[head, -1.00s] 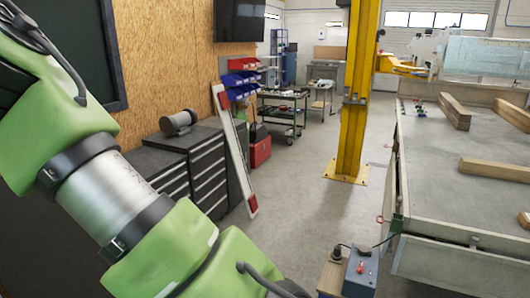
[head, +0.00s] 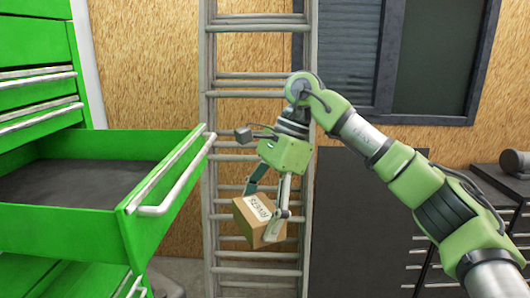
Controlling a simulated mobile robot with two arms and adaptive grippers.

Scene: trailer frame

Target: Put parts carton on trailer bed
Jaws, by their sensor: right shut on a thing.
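A small brown carton (head: 250,225) with a white label is held in the air by my right gripper (head: 266,212). The label seems to read "RIVETS". The gripper's fingers are shut on the carton's sides, and the carton hangs slightly tilted. My right arm reaches in from the right side of the head view. My left gripper is not in view. The trailer bed is not in this view now.
A green tool cabinet (head: 36,40) stands at the left with a drawer (head: 98,222) pulled out, close to the carton. A metal ladder (head: 210,120) leans on the chipboard wall behind. Dark drawer cabinets (head: 352,215) stand at the right.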

